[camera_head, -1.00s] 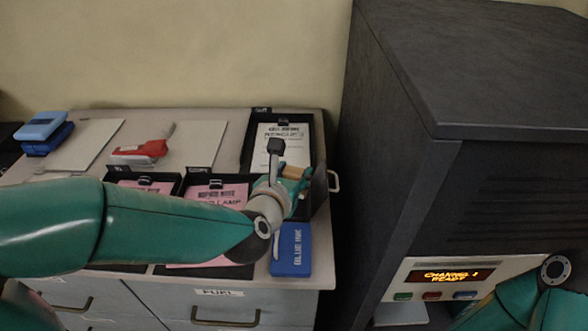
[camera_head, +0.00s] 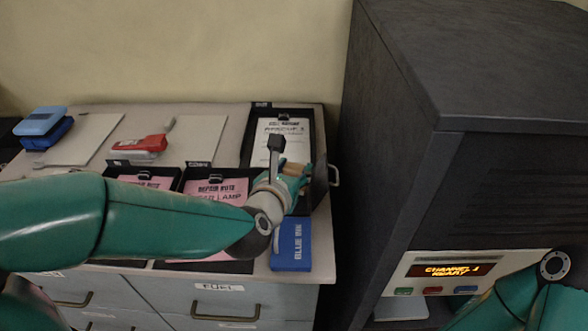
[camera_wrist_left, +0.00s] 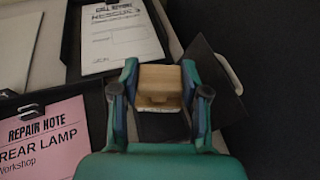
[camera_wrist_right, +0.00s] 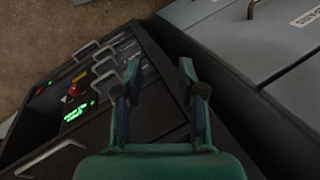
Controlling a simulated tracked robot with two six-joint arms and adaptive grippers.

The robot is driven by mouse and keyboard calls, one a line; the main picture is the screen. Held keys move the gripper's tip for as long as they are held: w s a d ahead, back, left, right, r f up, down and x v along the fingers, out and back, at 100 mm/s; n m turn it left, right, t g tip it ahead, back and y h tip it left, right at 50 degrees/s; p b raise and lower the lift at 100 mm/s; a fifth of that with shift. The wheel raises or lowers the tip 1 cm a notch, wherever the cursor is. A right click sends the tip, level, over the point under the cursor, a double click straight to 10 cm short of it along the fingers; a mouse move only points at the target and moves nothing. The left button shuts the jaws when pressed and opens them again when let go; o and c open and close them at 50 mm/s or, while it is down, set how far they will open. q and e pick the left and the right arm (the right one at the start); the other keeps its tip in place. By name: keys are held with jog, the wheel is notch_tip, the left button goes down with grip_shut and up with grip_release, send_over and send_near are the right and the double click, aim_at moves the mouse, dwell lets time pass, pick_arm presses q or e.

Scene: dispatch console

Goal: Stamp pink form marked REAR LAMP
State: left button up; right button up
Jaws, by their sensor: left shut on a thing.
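The pink form marked REAR LAMP (camera_head: 215,190) lies on a black clipboard in the head view, its lower part hidden by my left arm. The left wrist view shows it at lower left (camera_wrist_left: 42,140). My left gripper (camera_wrist_left: 158,88) is shut on a wooden block, seemingly the stamp (camera_wrist_left: 157,78). In the head view the wood (camera_head: 293,170) shows to the right of the form, near the white form's lower edge. A blue box marked BLUE INK (camera_head: 291,250) stands at the table's front right. My right gripper (camera_wrist_right: 158,88) is open and empty.
A second pink form (camera_head: 147,182) lies to the left. A white form (camera_head: 284,145) is clipped behind the left gripper. A red stapler (camera_head: 140,147) and blue punch (camera_head: 42,125) stand farther left. A dark cabinet (camera_head: 450,150) with a lit panel rises on the right.

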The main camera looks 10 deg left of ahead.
pick_arm(q)
jog(key=shift+f+b, duration=0.5)
dwell(0.8)
jog(key=shift+r+p, duration=2.15)
jog(key=shift+r, duration=1.45)
